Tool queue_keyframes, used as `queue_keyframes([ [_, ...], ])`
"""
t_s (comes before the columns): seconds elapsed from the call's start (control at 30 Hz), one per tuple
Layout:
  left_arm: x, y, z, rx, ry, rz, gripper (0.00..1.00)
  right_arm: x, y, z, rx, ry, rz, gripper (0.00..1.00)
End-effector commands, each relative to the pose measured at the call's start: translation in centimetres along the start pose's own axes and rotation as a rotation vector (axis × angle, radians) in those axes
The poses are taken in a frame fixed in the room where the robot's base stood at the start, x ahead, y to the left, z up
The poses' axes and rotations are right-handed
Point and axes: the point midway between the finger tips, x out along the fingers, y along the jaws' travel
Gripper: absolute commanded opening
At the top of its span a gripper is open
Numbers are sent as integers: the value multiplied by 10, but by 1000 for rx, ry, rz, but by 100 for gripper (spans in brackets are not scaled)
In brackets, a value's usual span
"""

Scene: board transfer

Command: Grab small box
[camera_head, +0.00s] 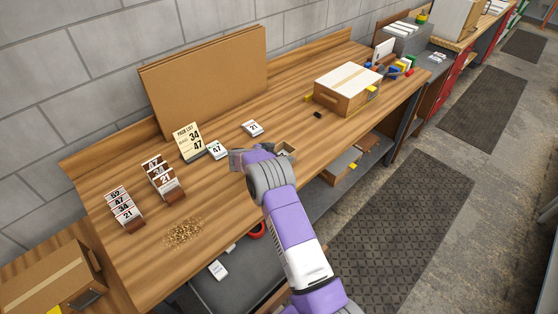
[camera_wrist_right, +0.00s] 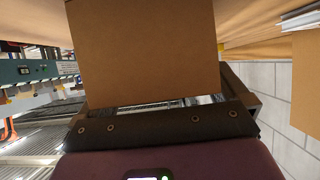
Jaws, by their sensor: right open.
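My right gripper (camera_head: 241,158) is open, low over the middle of the workbench (camera_head: 225,205). A small open-topped brown box (camera_head: 287,149) shows just right of the gripper, partly hidden by my wrist. In the right wrist view a plain brown face (camera_wrist_right: 145,50) stands close in front of the open jaws and fills the upper middle. It looks like cardboard; I cannot tell whether it is the small box or whether the fingers touch it. My left gripper is not in view.
A pick list card (camera_head: 188,141) and number cards 47 (camera_head: 217,150) and 21 (camera_head: 252,128) stand near the gripper. Card racks (camera_head: 124,210) and scattered small parts (camera_head: 183,233) lie left. A larger box (camera_head: 347,88) sits right. Flat cardboard (camera_head: 205,80) leans on the wall.

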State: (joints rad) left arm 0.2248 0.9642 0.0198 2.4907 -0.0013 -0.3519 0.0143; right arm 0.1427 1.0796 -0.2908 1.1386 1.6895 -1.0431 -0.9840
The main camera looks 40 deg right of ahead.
Motion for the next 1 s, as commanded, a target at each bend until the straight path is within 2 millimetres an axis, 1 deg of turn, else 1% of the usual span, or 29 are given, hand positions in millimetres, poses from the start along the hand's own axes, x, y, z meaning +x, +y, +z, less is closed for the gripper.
queue_keyframes([
  [0.07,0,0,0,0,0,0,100,3,0,0,1,1,-1,100],
  [0.23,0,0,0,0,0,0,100,3,0,0,1,0,-1,100],
  [0.27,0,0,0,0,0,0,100,3,0,0,1,0,-1,98],
  [0.5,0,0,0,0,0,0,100,3,0,0,1,0,-1,62],
  [0.57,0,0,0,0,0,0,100,3,0,0,1,0,-1,54],
  [0.77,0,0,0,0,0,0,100,2,0,-2,2,1,-1,54],
  [0.83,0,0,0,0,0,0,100,1,-1,-5,3,2,-1,54],
  [0.93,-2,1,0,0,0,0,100,-5,-1,-16,6,2,-2,54],
  [1.0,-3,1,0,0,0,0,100,-12,-1,-28,5,1,-3,54],
])
